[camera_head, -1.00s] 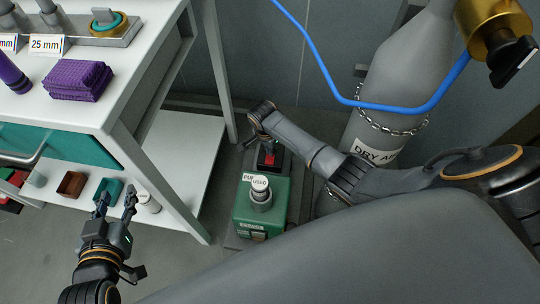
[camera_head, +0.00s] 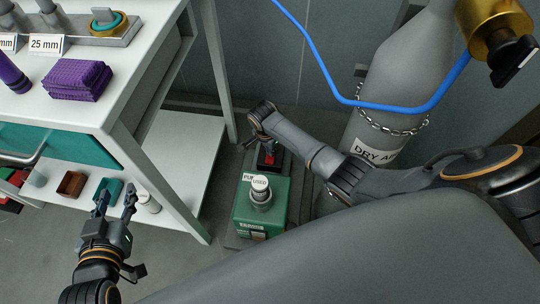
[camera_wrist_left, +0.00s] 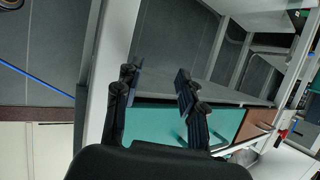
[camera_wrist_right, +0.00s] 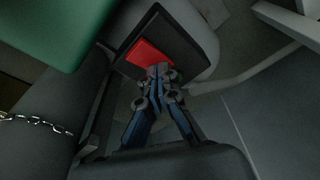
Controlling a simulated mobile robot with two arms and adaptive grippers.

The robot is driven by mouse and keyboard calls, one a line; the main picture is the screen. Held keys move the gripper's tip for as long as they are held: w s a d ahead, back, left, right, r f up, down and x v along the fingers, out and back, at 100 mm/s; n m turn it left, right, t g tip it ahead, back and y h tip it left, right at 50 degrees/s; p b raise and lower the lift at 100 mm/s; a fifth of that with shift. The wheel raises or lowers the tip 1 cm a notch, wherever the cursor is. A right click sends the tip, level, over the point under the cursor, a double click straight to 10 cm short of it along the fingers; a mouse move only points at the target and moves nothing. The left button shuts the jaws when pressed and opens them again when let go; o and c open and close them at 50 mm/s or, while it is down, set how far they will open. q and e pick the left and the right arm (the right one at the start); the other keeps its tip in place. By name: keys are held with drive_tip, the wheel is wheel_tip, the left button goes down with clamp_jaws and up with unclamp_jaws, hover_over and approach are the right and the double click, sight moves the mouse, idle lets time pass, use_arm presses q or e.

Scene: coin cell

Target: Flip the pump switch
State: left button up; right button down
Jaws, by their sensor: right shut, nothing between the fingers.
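The red pump switch (camera_head: 268,160) sits in a dark frame at the far end of the green pump (camera_head: 246,216). In the right wrist view the red switch (camera_wrist_right: 150,58) is a flat rocker, its lower right corner covered by my fingertips. My right gripper (camera_wrist_right: 159,70) is shut and empty, with its tips at the switch; I cannot tell whether they press it.
A grey dry-air cylinder (camera_head: 408,75) with a chain (camera_head: 390,125) and a blue hose (camera_head: 330,80) stands right of the pump. The white bench (camera_head: 125,85) with a lower shelf (camera_head: 185,150) stands left. Purple stacked pieces (camera_head: 78,80) lie on top.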

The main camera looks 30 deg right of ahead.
drive_tip(key=shift+r+p, duration=0.6)
drive_tip(key=shift+p, duration=0.05)
drive_tip(key=shift+r+p, duration=0.45)
drive_tip(key=shift+p, duration=0.1)
use_arm(q)
drive_tip(key=shift+s+a+f+g+y+p, duration=0.7)
drive_tip(key=shift+s+a+f+g, duration=1)
drive_tip(key=shift+s, duration=1.85)
drive_tip(key=shift+s+a+f+g+y+p, duration=0.7)
drive_tip(key=shift+s+f+g, duration=1.1)
drive_tip(key=shift+s+g, duration=1.45)
use_arm(e)
drive_tip(key=shift+r, duration=1.35)
drive_tip(key=shift+r+p, duration=0.45)
drive_tip(key=shift+p, duration=0.2)
drive_tip(key=shift+r+p, duration=0.6)
drive_tip(key=shift+p, duration=0.1)
use_arm(q)
wheel_tip(320, 180, down, 8)
drive_tip(key=shift+w+f+n, duration=0.2)
drive_tip(key=shift+w+n, duration=0.1)
drive_tip(key=shift+w, duration=0.1)
